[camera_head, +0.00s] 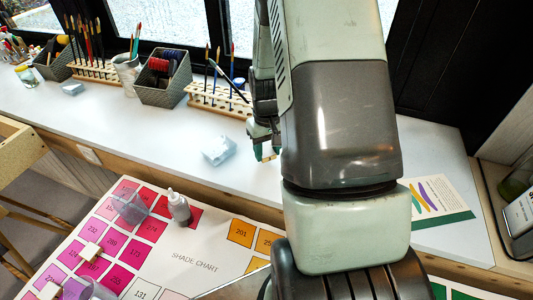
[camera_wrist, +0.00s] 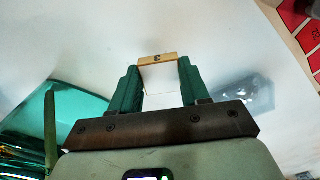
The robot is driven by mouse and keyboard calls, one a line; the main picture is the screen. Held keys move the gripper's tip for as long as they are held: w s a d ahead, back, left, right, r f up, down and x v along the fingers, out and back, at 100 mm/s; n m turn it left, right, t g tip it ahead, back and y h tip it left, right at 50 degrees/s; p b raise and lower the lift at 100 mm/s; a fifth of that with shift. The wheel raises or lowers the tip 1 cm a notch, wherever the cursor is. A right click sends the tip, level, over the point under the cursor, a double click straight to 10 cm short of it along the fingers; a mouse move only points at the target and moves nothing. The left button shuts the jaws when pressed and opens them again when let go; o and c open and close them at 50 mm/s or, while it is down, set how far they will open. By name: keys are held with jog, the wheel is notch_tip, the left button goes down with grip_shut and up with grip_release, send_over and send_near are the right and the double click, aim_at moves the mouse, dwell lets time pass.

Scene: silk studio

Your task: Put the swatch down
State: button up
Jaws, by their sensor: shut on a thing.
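My gripper (camera_head: 265,152) hangs over the pale windowsill-side counter, partly behind my own arm. In the wrist view my gripper (camera_wrist: 161,88) has its two green fingers closed on the swatch (camera_wrist: 158,58). The swatch is a small light block with a wooden edge bearing a dark mark like a "3". Its white face lies between the fingers. In the head view only a small tan bit of the swatch (camera_head: 268,157) shows at the fingertips. A white surface lies beyond it; I cannot tell whether the swatch touches it.
A pale translucent object (camera_head: 218,150) lies on the counter (camera_head: 120,125) left of my gripper. A brush rack (camera_head: 215,100) stands behind. The shade chart (camera_head: 195,257) in front bears a small bottle (camera_head: 179,208) and a clear cup (camera_head: 130,208). A printed card (camera_head: 440,200) lies right.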

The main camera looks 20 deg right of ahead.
aim_at(267, 153)
jog(key=shift+f, duration=1.1)
jog(key=shift+f, duration=0.15)
jog(key=o, duration=1)
notch_tip(267, 153, up, 12)
jog(key=shift+r, duration=0.2)
